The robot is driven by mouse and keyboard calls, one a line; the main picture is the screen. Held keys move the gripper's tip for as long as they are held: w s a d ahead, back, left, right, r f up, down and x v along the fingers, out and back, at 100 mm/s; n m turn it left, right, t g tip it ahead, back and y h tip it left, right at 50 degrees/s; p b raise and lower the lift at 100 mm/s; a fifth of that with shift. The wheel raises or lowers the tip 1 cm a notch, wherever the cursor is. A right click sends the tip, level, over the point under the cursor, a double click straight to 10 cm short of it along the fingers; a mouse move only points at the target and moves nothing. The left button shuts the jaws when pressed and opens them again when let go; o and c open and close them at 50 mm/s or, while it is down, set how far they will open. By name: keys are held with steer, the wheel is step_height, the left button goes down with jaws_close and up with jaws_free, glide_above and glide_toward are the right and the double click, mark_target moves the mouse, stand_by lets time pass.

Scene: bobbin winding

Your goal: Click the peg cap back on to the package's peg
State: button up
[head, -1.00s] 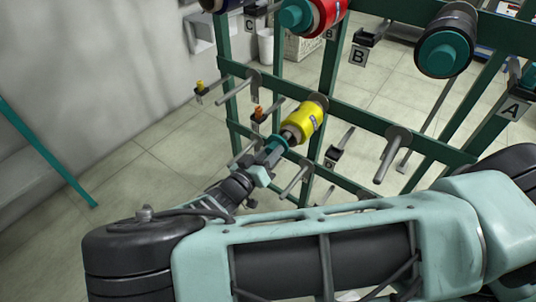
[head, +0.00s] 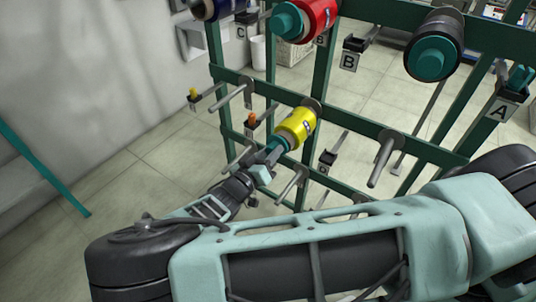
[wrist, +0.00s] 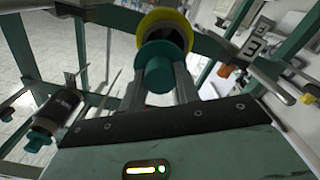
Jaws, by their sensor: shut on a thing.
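The package (head: 298,127) is a yellow bobbin on a peg of the green rack, its near face towards me. My gripper (head: 268,160) is shut on the teal peg cap (head: 276,146), in line with the package's near end. In the wrist view the cap (wrist: 158,74) sits between my two finger tips (wrist: 160,92), in front of the package's dark core (wrist: 166,38) and yellow rim (wrist: 150,22). The cap covers the lower part of the core. The peg's end is hidden behind the cap, so I cannot tell whether the cap is seated on it.
Bare pegs stick out of the rack (head: 350,122), one at right (head: 384,160) and one just below my gripper (head: 291,186). A red package (head: 318,17) and a black package (head: 445,40) with teal caps hang above. Small labelled holders (head: 327,160) stand nearby.

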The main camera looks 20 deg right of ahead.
steer(key=shift+x, duration=0.75)
stand_by(0.4)
steer(key=o, duration=1.2)
